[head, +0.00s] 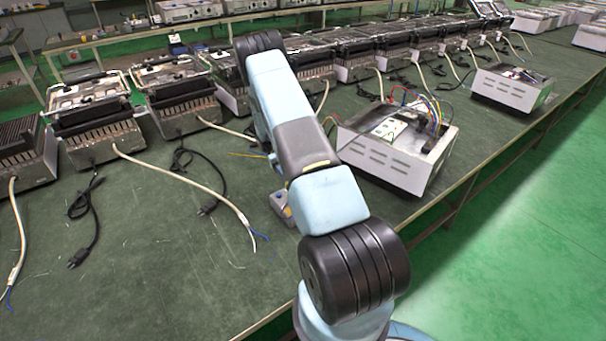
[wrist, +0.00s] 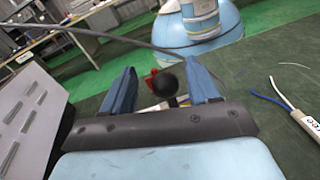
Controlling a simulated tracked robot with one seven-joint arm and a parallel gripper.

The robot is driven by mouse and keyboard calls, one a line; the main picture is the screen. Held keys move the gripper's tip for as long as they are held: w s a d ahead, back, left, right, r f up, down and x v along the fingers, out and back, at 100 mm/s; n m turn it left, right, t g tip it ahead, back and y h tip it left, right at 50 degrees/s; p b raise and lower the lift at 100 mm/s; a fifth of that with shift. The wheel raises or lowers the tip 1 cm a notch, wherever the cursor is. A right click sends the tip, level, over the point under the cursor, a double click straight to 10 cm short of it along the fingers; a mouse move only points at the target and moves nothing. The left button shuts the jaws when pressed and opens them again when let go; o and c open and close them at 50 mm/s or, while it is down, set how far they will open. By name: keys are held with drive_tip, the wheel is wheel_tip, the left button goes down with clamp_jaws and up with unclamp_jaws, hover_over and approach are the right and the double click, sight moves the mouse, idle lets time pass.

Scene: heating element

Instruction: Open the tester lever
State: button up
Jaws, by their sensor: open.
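The tester is probably the white vented box (head: 385,160) with coloured wires on top, just right of my arm in the head view. A white vented side wall (wrist: 28,125) fills the left of the wrist view. A round black knob (wrist: 165,84), which looks like the lever's end, has a red part (wrist: 150,77) beside it. My gripper (wrist: 160,70) is open, its two blue fingers on either side of the knob in the wrist view. I see no finger closed on it. My arm hides most of the gripper and lever in the head view.
Several heating units (head: 180,95) stand in a row along the back of the green table (head: 150,250). Loose cables lie in front of them, one with blue wire ends (wrist: 275,100) at right in the wrist view. A second white box (head: 512,88) stands farther right.

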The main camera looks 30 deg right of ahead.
drive_tip(key=s+a+r, duration=0.4)
drive_tip(key=s+r, duration=0.7)
drive_tip(key=s, duration=0.2)
drive_tip(key=shift+s, duration=0.25)
drive_tip(key=shift+r, duration=0.1)
drive_tip(key=s+a+r+n+t, duration=0.1)
drive_tip(key=s+a+r+t, duration=0.2)
drive_tip(key=r+t, duration=0.4)
drive_tip(key=s+a+r+t, duration=0.3)
drive_tip(key=a+r+t, duration=0.3)
drive_tip(key=r, duration=0.5)
drive_tip(key=s+a+r+n+t+h, duration=0.1)
drive_tip(key=s+a+r+t, duration=0.2)
drive_tip(key=r+t, duration=0.7)
drive_tip(key=shift+s+a+n, duration=0.3)
drive_tip(key=shift+a, duration=0.8)
